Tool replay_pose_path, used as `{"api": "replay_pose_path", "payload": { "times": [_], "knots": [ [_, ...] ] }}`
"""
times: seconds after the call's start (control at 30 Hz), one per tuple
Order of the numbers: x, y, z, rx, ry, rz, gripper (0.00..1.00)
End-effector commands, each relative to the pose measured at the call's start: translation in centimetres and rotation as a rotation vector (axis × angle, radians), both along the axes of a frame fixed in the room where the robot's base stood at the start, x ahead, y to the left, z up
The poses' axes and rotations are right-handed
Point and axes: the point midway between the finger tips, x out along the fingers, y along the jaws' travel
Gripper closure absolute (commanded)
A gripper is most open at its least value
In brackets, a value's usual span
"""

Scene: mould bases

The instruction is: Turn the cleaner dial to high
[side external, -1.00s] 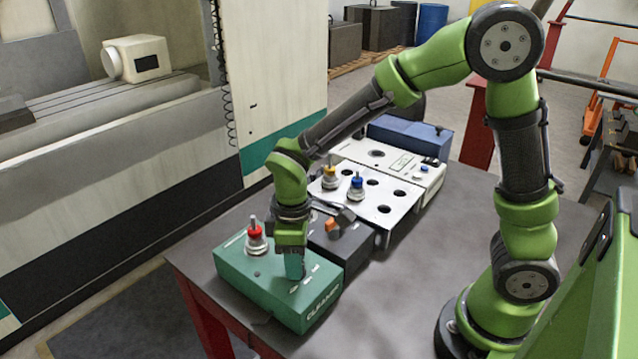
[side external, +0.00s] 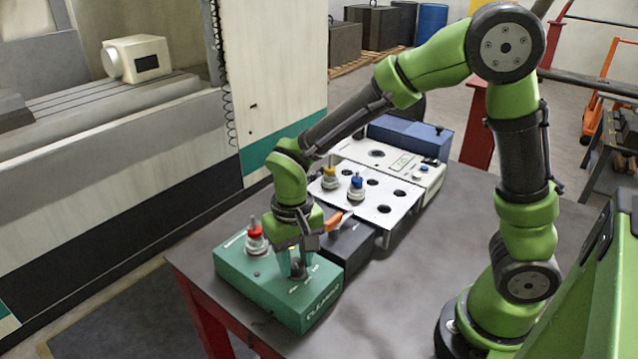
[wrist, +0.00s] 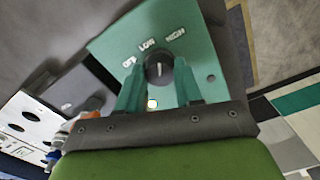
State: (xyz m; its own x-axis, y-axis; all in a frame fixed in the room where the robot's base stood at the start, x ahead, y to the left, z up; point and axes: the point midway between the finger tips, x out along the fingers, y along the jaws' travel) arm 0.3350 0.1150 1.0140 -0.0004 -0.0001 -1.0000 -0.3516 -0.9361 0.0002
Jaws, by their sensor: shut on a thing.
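The green cleaner box (side external: 240,268) sits at the near left end of the table, with its name on its front side. Its black dial (wrist: 158,66) is on the top face, among the printed words OFF, LOW and HIGH. The dial's white mark points up in the wrist view, roughly between LOW and HIGH; I cannot tell its exact setting. My gripper (side external: 293,266) points down over the box. In the wrist view its two teal fingers (wrist: 159,80) are shut on the dial, one on each side.
A red-topped fitting (side external: 256,240) stands on the box's back left. Close behind is a dark unit with an orange lever (side external: 335,222), then a white plate (side external: 398,210) with holes and blue and yellow fittings. The table (side external: 480,215) is clear at the right.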

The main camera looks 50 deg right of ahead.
Motion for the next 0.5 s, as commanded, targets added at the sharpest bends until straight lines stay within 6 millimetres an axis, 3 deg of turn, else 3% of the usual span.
{"api": "replay_pose_path", "payload": {
  "times": [0.5],
  "knots": [
    [0.04, 0.05, 0.16, 0.001, -0.002, -0.418, 0.95]
  ]
}}
